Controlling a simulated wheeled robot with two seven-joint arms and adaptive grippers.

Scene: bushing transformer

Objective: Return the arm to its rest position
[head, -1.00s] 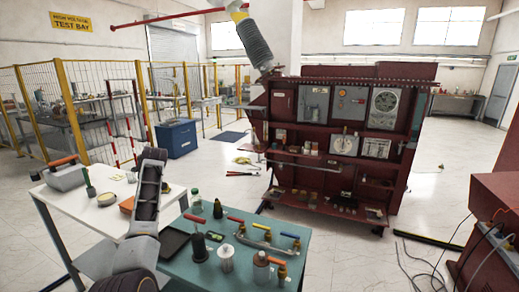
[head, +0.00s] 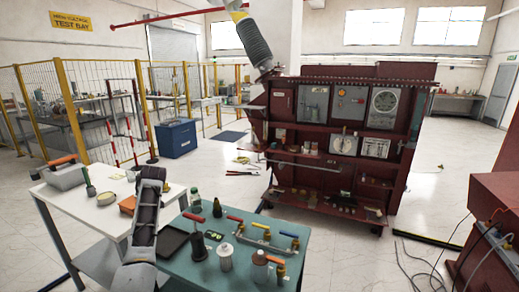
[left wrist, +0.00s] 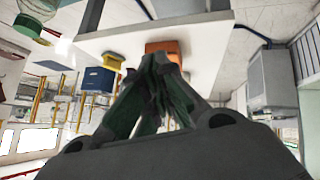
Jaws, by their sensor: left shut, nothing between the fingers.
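My left arm (head: 146,215) rises from the bottom of the head view, in front of the gap between the white table and the green table. Its gripper cannot be made out clearly there. In the left wrist view my left gripper (left wrist: 157,62) is shut, its dark fingers together with nothing between them. An orange box (left wrist: 172,46) on the white table appears just beyond the fingertips in that view, with no clear contact. My right gripper is in neither view.
The white table (head: 98,222) holds a grey case (head: 66,178) and the orange box. The green table (head: 190,268) holds a black tray (head: 172,241), a white ribbed insulator (head: 225,258) and several tools. A dark red transformer cabinet (head: 283,134) stands behind. Cables (head: 432,262) lie on the floor at right.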

